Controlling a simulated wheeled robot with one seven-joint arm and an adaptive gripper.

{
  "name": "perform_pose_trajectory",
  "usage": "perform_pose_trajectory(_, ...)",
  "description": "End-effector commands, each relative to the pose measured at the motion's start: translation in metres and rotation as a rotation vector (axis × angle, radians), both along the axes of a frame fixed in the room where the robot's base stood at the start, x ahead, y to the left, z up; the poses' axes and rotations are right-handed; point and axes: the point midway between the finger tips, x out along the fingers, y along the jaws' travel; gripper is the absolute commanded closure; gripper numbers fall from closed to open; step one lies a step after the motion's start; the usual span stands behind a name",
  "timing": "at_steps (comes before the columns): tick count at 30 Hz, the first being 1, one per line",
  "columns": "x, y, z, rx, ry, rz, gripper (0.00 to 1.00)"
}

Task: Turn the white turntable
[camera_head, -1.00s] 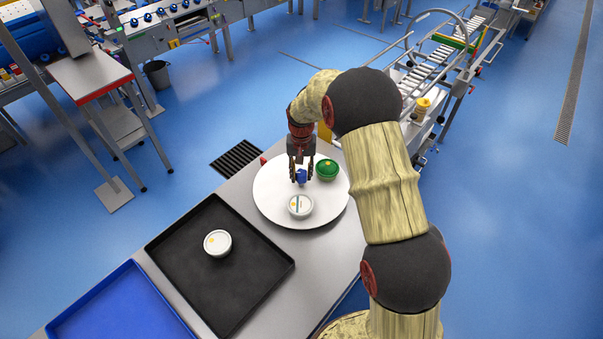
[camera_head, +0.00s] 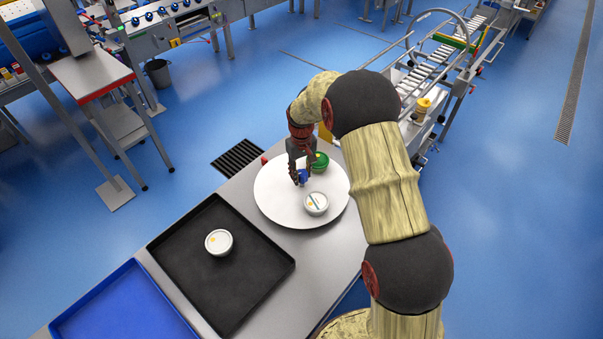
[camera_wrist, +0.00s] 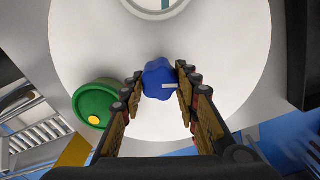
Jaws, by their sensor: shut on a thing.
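The white turntable (camera_head: 275,205) is a round disc on the grey table. A blue knob (camera_head: 303,176) stands up from it. My gripper (camera_head: 300,180) is over the disc with its fingers shut on the knob; in the wrist view the knob (camera_wrist: 158,80) sits between both fingers. A green tub (camera_head: 320,163) with a yellow dot stands on the disc behind my gripper, partly hidden by it; in the wrist view the green tub (camera_wrist: 95,103) is left of the fingers. A white tub (camera_head: 316,204) stands on the front right of the disc.
A black tray (camera_head: 185,240) lies left of the turntable and holds another white tub (camera_head: 218,242). A blue tray (camera_head: 125,310) lies at the front left. A wheeled roller frame (camera_head: 440,85) stands beyond the table on the right.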

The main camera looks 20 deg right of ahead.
Motion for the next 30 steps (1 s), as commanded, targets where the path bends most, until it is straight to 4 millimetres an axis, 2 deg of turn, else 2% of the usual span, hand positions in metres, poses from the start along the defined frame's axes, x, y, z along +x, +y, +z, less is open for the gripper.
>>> perform_pose_trajectory(30,-0.0009,0.0024,0.0002,0.0,-0.001,0.507,1.0)
